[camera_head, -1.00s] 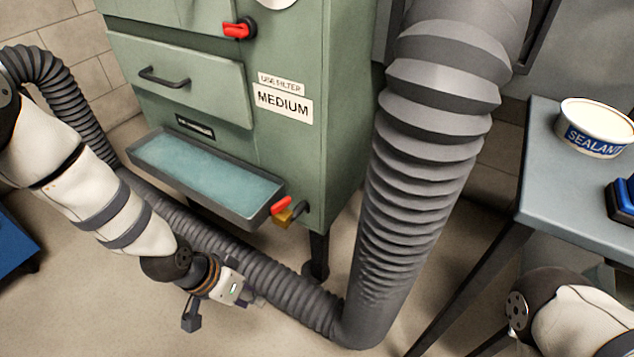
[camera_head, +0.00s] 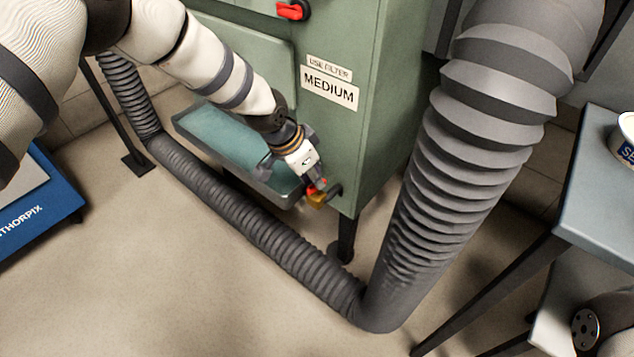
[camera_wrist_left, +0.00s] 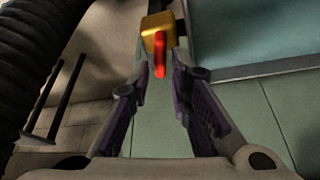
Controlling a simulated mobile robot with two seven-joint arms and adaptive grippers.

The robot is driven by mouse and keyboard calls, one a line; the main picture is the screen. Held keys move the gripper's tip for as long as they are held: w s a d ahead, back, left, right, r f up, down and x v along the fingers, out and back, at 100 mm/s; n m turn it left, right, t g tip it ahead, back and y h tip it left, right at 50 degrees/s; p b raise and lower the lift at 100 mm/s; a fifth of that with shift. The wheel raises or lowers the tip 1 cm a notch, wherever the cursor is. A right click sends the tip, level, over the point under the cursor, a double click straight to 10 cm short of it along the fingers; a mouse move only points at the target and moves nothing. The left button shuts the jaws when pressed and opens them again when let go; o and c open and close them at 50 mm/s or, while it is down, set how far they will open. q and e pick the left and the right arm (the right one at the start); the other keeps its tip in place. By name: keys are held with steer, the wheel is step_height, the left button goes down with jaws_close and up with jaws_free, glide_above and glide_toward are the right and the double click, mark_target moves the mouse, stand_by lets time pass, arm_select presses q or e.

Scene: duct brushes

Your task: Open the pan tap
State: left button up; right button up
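The pan tap is a brass body with a red lever (camera_head: 317,198) at the right front corner of the water-filled drip pan (camera_head: 213,132) on the green cabinet. In the left wrist view the brass body (camera_wrist_left: 158,32) and red lever (camera_wrist_left: 160,54) are ahead, at the top centre. My left gripper (camera_head: 315,182) is right at the tap and partly hides the lever in the head view. In the wrist view its fingers (camera_wrist_left: 160,112) are apart with nothing between them; the lever's tip is just beyond them.
A grey corrugated hose (camera_head: 262,228) runs along the floor below the pan and joins a thick duct (camera_head: 459,170) to the right. A cabinet leg (camera_head: 346,238) stands below the tap. A table (camera_head: 606,185) with a sealant tub (camera_head: 626,140) is at the right.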

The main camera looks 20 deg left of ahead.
arm_select(q)
steer(key=shift+x, duration=1.1)
jaws_close()
steer(key=shift+r+n+y+p, duration=0.3)
steer(key=shift+r+n+p, duration=0.1)
steer(key=shift+n+p, duration=0.35)
steer(key=shift+f+n+p, duration=0.1)
steer(key=shift+n+p, duration=0.25)
steer(key=shift+p, duration=0.1)
steer(key=shift+f+n+t+y, duration=0.25)
steer(key=shift+n+t+y, duration=0.05)
steer(key=shift+n, duration=0.2)
jaws_free()
